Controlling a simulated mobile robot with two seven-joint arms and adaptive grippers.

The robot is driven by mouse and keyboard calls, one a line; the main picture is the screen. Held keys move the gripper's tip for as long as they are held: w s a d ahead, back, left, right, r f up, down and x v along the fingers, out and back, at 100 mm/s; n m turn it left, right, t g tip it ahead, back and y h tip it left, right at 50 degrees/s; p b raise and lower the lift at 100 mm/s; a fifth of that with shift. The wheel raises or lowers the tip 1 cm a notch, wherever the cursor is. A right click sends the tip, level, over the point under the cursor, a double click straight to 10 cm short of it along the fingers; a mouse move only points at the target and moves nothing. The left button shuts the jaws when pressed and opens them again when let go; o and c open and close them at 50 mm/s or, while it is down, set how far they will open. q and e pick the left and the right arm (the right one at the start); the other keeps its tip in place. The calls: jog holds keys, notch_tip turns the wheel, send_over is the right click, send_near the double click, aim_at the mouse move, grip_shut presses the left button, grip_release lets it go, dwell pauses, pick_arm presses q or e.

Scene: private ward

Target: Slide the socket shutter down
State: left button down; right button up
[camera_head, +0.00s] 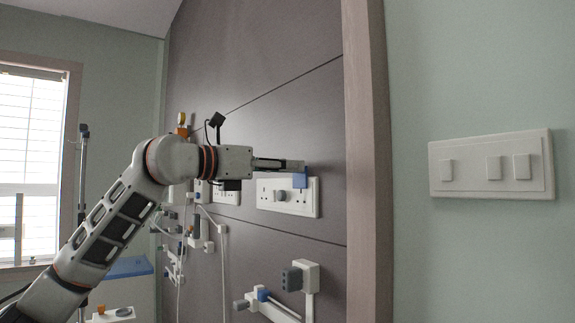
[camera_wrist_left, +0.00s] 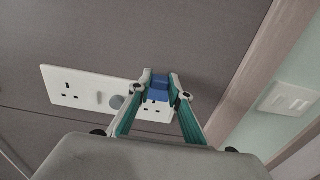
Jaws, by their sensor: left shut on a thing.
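The socket plate (camera_head: 266,196) is a white double socket on the dark wall panel, and it also shows in the left wrist view (camera_wrist_left: 80,88). A blue shutter (camera_head: 300,179) sits at the plate's right end, at its upper part. It shows between the fingers in the left wrist view (camera_wrist_left: 158,90). My left gripper (camera_head: 303,166) reaches in from the left and is shut on the blue shutter. A grey round knob (camera_head: 281,196) is in the middle of the plate. The right gripper is not in view.
A second white socket plate (camera_head: 227,197) is further left, partly behind my arm. A white switch plate (camera_head: 491,166) is on the green wall at right. A white bracket with grey knobs (camera_head: 305,276) juts out below the socket. Cables hang at left.

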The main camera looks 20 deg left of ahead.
aim_at(299, 188)
pick_arm(q)
notch_tip(299, 188, down, 5)
jog(key=shift+r+b, duration=0.1)
jog(key=shift+b, duration=1.05)
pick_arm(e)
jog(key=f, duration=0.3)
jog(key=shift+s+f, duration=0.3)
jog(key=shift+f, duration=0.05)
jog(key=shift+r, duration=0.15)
pick_arm(q)
jog(key=c, duration=1.8)
grip_release()
jog(key=shift+c, duration=0.2)
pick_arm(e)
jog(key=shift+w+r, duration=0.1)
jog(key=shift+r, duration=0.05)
pick_arm(q)
jog(key=v, duration=1.2)
